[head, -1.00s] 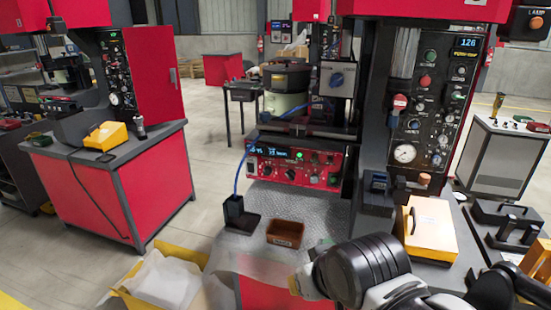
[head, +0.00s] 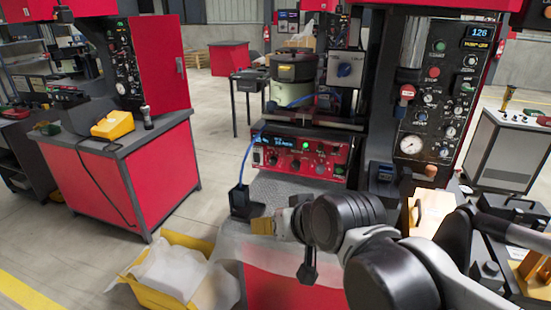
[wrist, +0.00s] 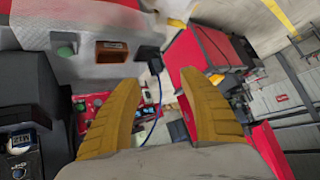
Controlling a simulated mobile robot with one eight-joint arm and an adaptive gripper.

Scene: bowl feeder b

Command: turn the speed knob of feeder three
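A red control box (head: 300,155) with a blue-lit display, a green light and several dark knobs stands on the bench below the bowl feeder (head: 293,75) in the head view. Which knob is the speed knob of feeder three cannot be read. My gripper (head: 262,226) is in front of and below the box, apart from it, with yellow fingers. In the wrist view my gripper (wrist: 161,79) has its two fingers wide apart with nothing between them. Part of the red box (wrist: 92,103) shows there beside the left finger, partly hidden by it.
A black holder (head: 240,202) with a blue cable stands left of my gripper. A brown bin (wrist: 112,51) shows in the wrist view. A panel with a gauge (head: 411,145) rises at the right. A yellow box (head: 160,305) with white wrapping lies on the floor.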

